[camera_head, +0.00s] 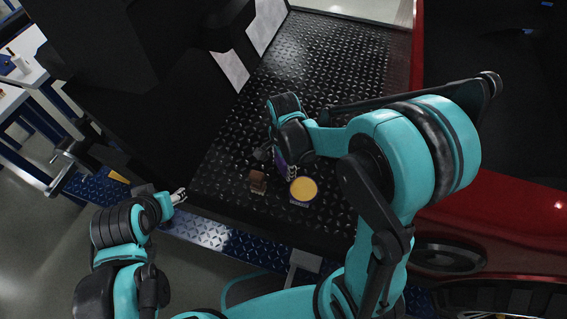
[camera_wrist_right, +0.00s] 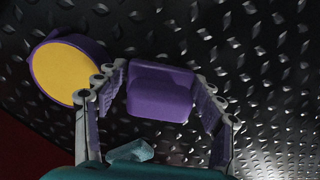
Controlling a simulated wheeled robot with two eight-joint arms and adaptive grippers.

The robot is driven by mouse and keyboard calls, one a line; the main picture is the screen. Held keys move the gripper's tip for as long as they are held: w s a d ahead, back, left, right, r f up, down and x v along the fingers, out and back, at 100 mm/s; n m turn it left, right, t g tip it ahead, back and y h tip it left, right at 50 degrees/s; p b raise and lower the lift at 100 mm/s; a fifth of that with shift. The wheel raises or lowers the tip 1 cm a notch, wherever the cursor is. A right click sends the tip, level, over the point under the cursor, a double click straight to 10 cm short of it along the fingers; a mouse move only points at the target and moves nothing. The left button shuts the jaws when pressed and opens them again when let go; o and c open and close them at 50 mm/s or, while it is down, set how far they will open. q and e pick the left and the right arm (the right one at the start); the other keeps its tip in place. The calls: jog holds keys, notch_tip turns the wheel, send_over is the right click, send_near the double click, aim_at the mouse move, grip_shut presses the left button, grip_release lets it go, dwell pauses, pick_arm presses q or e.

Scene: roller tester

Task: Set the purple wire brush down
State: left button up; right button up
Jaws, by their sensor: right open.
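The purple wire brush (camera_wrist_right: 160,92) shows in the right wrist view as a purple block on the dark diamond-plate surface (camera_wrist_right: 262,75). I cannot make out its bristles. My right gripper (camera_wrist_right: 152,74) is open, with one finger on each side of the block and gaps between. In the head view the right gripper (camera_head: 276,162) is low over the plate, and a bit of purple brush (camera_head: 280,171) shows beside its fingers; the rest is hidden. My left gripper (camera_head: 180,196) is at the plate's left front edge, away from the brush, too small to read its jaws.
A round purple thing with a yellow face (camera_wrist_right: 62,72) stands close beside the right gripper's left finger; its yellow disc (camera_head: 303,188) shows in the head view. A brown block (camera_head: 258,180) stands left of it. A red car body (camera_head: 480,225) is at right. The far plate is clear.

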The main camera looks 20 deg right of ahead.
notch_tip(320, 180, up, 12)
jog(key=p, duration=0.4)
jog(key=shift+s, duration=0.1)
jog(key=shift+s+d+r+n, duration=0.1)
jog(key=shift+s+r+n, duration=0.05)
jog(key=shift+r+n, duration=0.15)
jog(key=s+d+r+n+t, duration=0.2)
jog(key=s+n+t, duration=0.1)
jog(key=n, duration=0.4)
jog(key=s+d+r+n+t, duration=0.2)
jog(key=s+r+n+t, duration=0.1)
jog(key=n, duration=0.5)
jog(key=s+t, duration=0.1)
jog(key=s, duration=0.1)
jog(key=shift+s+r, duration=0.25)
jog(key=shift+s, duration=0.1)
